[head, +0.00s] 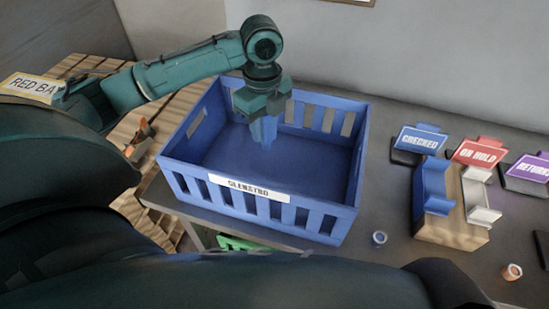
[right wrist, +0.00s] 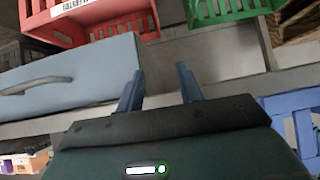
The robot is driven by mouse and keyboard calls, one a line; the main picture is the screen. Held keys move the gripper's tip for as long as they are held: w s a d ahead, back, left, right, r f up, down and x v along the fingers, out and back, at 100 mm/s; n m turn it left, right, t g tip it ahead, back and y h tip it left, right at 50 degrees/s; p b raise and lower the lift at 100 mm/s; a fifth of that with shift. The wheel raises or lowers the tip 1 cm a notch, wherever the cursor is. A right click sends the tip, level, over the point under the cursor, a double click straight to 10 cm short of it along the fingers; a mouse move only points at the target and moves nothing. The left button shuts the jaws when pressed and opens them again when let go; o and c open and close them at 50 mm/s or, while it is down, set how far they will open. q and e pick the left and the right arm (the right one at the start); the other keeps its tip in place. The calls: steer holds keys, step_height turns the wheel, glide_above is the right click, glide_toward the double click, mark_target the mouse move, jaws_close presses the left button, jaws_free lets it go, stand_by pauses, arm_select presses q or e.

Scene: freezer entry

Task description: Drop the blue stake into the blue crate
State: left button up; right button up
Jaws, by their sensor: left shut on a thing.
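The blue crate (head: 325,222), with slatted sides and a white label on its front, stands on the grey table. My left gripper (head: 264,112) points down over the inside of the crate, a little left of its middle. It is shut on the blue stake (head: 265,133), which hangs below the jaws above the crate floor. The jaws partly hide the stake, and blue against blue makes its lower end hard to tell. My right gripper (right wrist: 160,88) shows in the right wrist view with its two fingers apart and nothing between them.
Right of the crate are a wooden block (head: 452,225) with blue and white holders, and blue, red and purple signs (head: 478,152). Small rings lie near the table's front. A wooden pallet is at left. The right wrist view shows a grey drawer (right wrist: 75,75) and red and green crates.

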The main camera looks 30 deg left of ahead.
arm_select(q)
steer(key=o, duration=1.2)
steer(key=shift+r, duration=0.1)
step_height(320, 180, up, 11)
steer(key=shift+r, duration=1)
